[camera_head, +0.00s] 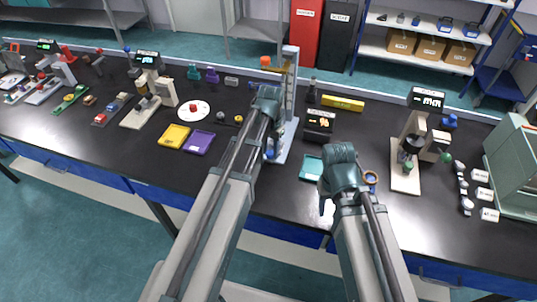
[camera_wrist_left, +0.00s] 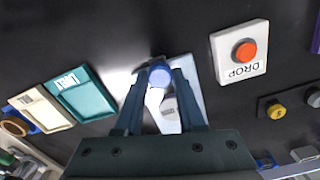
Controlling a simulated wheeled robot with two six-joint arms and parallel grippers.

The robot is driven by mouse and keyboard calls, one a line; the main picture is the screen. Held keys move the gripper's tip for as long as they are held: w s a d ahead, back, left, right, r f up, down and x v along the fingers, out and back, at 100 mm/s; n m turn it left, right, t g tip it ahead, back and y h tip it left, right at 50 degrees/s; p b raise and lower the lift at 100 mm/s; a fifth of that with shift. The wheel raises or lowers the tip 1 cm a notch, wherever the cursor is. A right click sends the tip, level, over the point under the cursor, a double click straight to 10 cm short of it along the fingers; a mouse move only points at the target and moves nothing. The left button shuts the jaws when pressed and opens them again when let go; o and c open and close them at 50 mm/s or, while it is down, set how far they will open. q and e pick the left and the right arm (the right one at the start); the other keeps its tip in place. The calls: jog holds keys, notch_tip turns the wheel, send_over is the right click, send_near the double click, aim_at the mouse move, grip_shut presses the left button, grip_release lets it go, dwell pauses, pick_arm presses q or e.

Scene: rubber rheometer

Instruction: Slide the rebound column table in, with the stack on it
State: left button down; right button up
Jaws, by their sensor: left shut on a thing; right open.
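The rebound column (camera_head: 291,85) stands upright on its pale base plate (camera_head: 285,146) at the middle of the bench in the head view. A blue round knob (camera_wrist_left: 160,75) at the front of that base lies between my left gripper's fingers in the left wrist view. My left gripper (camera_wrist_left: 160,85) is shut on this knob. In the head view my left arm covers much of the base's left side. Pale grey and white parts (camera_wrist_left: 168,112) lie just behind the knob. I cannot make out the stack clearly. My right gripper (camera_head: 327,207) is open over the front bench, right of the column.
A white DROP plate with a red button (camera_wrist_left: 241,52) is beside the base. Yellow (camera_head: 174,136) and purple (camera_head: 199,143) trays lie left.

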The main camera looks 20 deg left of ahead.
pick_arm(q)
jog(key=w, duration=0.9)
jog(key=shift+w+d, duration=0.1)
jog(key=shift+d, duration=0.05)
jog(key=c, duration=0.5)
grip_release()
jog(key=shift+r+p, duration=0.75)
jog(key=shift+p, duration=0.05)
pick_arm(e)
jog(key=shift+r, duration=0.8)
pick_arm(q)
notch_tip(320, 180, up, 12)
jog(key=p, duration=1.2)
jog(key=shift+r, duration=0.2)
pick_arm(e)
notch_tip(320, 180, up, 12)
jog(key=shift+r, duration=0.15)
